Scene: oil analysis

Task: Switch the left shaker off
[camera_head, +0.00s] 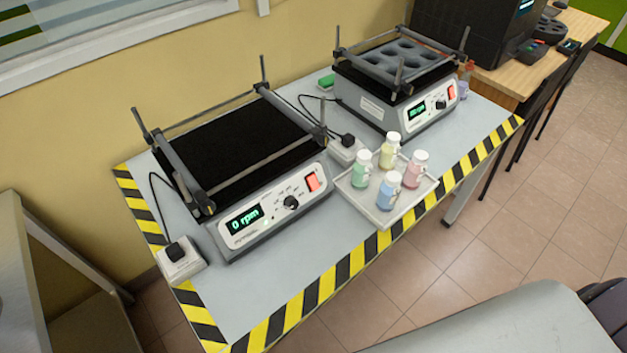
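The left shaker (247,170) stands on the table's left half, with an empty black platform framed by metal bars. Its front panel has a green display (245,220) reading 0 rpm, a black knob (291,203) and a red rocker switch (313,182). The switch is unobstructed, but its position is too small to tell. The right shaker (395,85) stands farther back with a grey rack of round holes on top; its display is lit. Neither of my grippers is in the head view.
A white tray (349,197) with several capped bottles stands between the shakers near the front edge. White socket boxes (181,262) with black plugs sit beside them. The table (290,290) has yellow-black striped edges. A grey surface (500,325) lies at the lower right.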

